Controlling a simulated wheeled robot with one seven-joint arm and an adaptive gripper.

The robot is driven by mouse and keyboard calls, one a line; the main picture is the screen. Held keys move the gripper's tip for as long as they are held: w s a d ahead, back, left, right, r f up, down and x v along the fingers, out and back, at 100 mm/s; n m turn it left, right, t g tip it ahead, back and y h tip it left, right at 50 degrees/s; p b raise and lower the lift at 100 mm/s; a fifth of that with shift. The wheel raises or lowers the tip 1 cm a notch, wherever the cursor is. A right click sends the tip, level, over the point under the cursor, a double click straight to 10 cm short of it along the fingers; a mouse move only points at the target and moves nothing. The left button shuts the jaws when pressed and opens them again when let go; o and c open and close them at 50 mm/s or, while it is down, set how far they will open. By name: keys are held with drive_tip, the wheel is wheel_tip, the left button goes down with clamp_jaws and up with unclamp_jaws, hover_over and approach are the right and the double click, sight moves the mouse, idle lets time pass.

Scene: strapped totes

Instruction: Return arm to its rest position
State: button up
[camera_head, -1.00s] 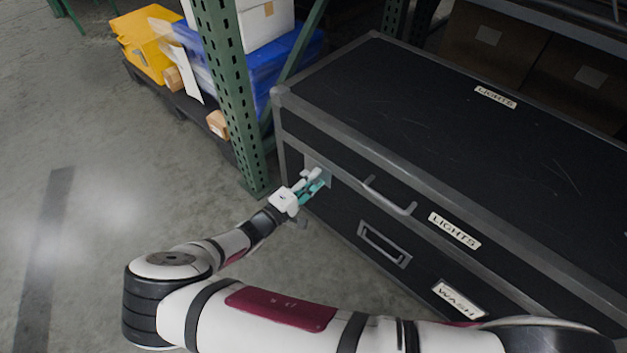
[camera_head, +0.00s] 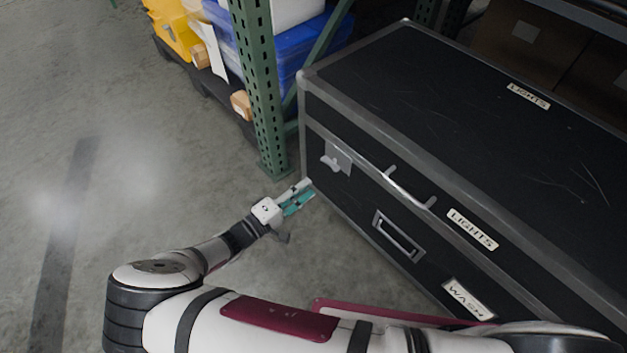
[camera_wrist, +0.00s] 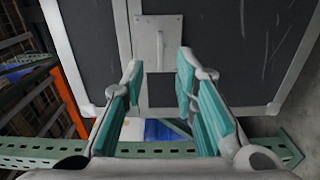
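My gripper (camera_head: 297,199) is at the end of my arm, just in front of the left end of a black case with grey edges (camera_head: 345,207). In the wrist view my gripper (camera_wrist: 160,85) has its two teal-padded fingers spread apart with nothing between them. The case's metal latch (camera_head: 337,158) is above and right of the gripper, apart from it. The latch plate (camera_wrist: 158,40) also shows in the wrist view, beyond the fingertips.
A green rack post (camera_head: 262,100) stands behind the gripper, left of the case. Blue (camera_head: 300,50) and yellow (camera_head: 176,32) bins sit on a low dark shelf behind it. A grey handle (camera_head: 410,190) sticks out of the case front. Concrete floor at left is clear.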

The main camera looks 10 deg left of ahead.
drive_tip(key=shift+s+a, duration=0.25)
drive_tip(key=shift+s, duration=0.05)
idle(0.4)
